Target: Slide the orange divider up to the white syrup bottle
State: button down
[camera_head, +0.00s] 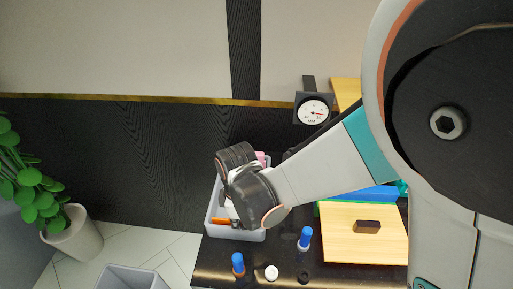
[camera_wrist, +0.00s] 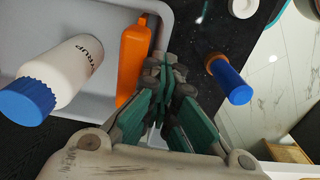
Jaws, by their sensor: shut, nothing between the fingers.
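The white syrup bottle (camera_wrist: 68,68) with a blue cap lies across the left of the wrist view, inside a grey bin (camera_wrist: 190,12). The orange divider (camera_wrist: 133,60) is just right of it in the same bin, with a narrow strip of grey floor between them. In the head view an orange piece (camera_head: 220,221) shows at the bin's front left, below my wrist. My gripper (camera_wrist: 163,78) is shut and empty, right beside the divider on the side away from the bottle. Its fingertips are hidden in the head view; whether they touch the divider I cannot tell.
A blue-capped item (camera_wrist: 228,79) stands on the dark table just right of my gripper. In the head view, two blue-topped items (camera_head: 238,263) (camera_head: 305,237) and a white round piece (camera_head: 271,272) stand before the bin. A wooden board (camera_head: 345,235) lies to the right.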

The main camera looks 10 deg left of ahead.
jog(key=shift+w, duration=0.15)
jog(key=shift+w+a, duration=0.15)
jog(key=shift+w, duration=1.15)
jog(key=shift+s, duration=0.4)
jog(key=shift+r+p, duration=2.1)
jog(key=shift+r, duration=1.4)
